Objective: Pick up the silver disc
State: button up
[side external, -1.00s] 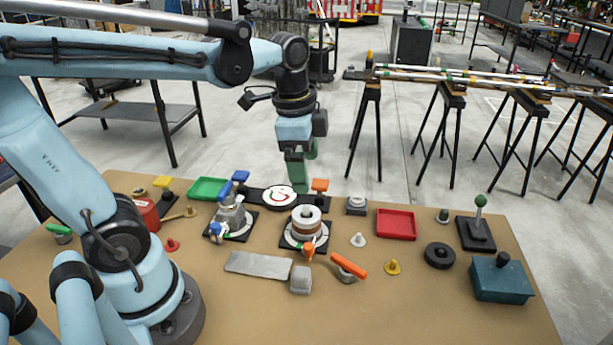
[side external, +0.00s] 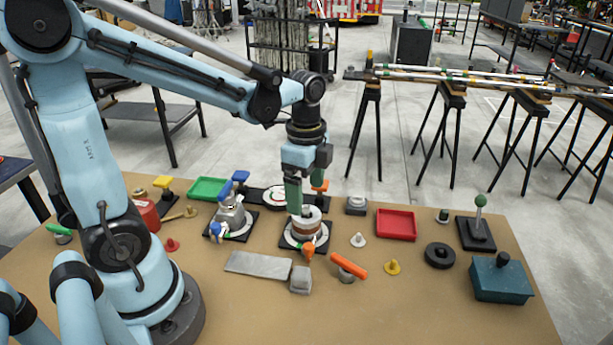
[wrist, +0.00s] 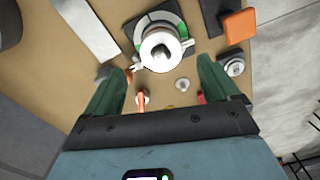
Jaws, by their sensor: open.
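A silver disc (side external: 312,219) with a dark centre forms the top of a short round stack on a black base, with a brownish layer under it. It also shows in the wrist view (wrist: 152,42), top centre, just beyond my fingertips. My gripper (side external: 302,207) points down over the stack, with its green fingers close to the disc's top and partly hiding it. In the wrist view my gripper (wrist: 162,66) is open, with nothing held between the fingers. I cannot tell whether a fingertip touches the disc.
A grey vise-like fixture (side external: 231,215) stands left of the stack. An orange-handled tool (side external: 350,266) and a grey plate (side external: 259,263) lie in front. A red tray (side external: 396,224), a black ring (side external: 439,256) and a teal box (side external: 502,280) are to the right.

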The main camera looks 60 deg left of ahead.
aim_at(306, 206)
jog(key=shift+w+f, duration=0.1)
jog(key=shift+f, duration=2.45)
jog(key=shift+c, duration=0.2)
jog(key=c, duration=1.2)
jog(key=shift+o, duration=0.2)
jog(key=shift+r, duration=0.15)
